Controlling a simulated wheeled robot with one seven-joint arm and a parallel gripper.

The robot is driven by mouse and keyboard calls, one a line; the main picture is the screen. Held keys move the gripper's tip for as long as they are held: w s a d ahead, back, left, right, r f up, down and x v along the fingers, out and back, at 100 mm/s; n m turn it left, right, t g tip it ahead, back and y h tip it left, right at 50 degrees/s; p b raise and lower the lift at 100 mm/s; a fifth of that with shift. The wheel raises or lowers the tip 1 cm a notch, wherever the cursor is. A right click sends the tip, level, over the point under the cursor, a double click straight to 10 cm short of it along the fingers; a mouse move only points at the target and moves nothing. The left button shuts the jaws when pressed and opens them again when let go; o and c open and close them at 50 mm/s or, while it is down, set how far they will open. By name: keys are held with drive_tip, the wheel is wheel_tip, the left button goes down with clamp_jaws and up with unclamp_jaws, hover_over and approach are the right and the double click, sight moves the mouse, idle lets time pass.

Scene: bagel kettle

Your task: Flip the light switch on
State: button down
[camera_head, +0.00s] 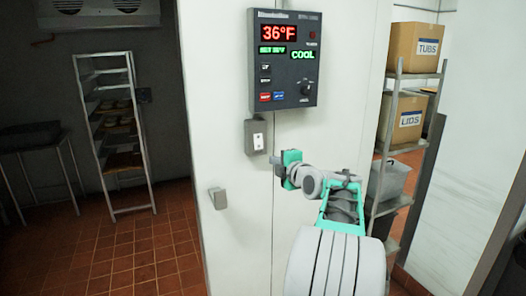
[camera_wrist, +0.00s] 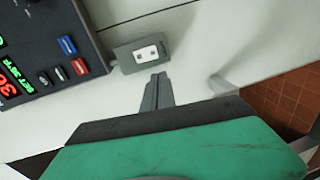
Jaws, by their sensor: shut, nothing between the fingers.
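The light switch (camera_head: 257,141) is a small white rocker on a grey box, fixed to the white wall just below the control panel. It also shows in the wrist view (camera_wrist: 147,54), upper middle. I cannot tell its on or off position. My gripper (camera_head: 275,160) is shut and empty, at the end of my arm, just right of and below the switch box. In the wrist view the closed fingertips (camera_wrist: 158,78) lie close to the box's lower edge, seemingly apart from it. The room left of the wall looks dim.
The dark control panel (camera_head: 285,60) reading 36°F hangs just above the switch. A grey latch (camera_head: 218,198) sticks out of the white panel to the lower left. A shelf with boxes (camera_head: 414,48) stands at the right. A tray rack (camera_head: 117,135) stands in the dark room.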

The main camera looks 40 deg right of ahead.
sight(259, 147)
drive_tip(key=shift+s+d+r, duration=0.25)
drive_tip(key=shift+d+r, duration=0.1)
drive_tip(key=shift+d, duration=0.25)
drive_tip(key=shift+w, duration=0.1)
drive_tip(key=p+x, duration=0.2)
drive_tip(key=x, duration=0.2)
drive_tip(key=p+x, duration=0.1)
drive_tip(key=x, duration=0.3)
drive_tip(key=p+x, duration=0.2)
drive_tip(key=x, duration=0.2)
drive_tip(key=shift+w+d+r+p, duration=0.15)
drive_tip(key=shift+w+r+p, duration=0.15)
drive_tip(key=shift+p, duration=0.05)
drive_tip(key=shift+w+d+f, duration=0.2)
drive_tip(key=shift+w, duration=0.4)
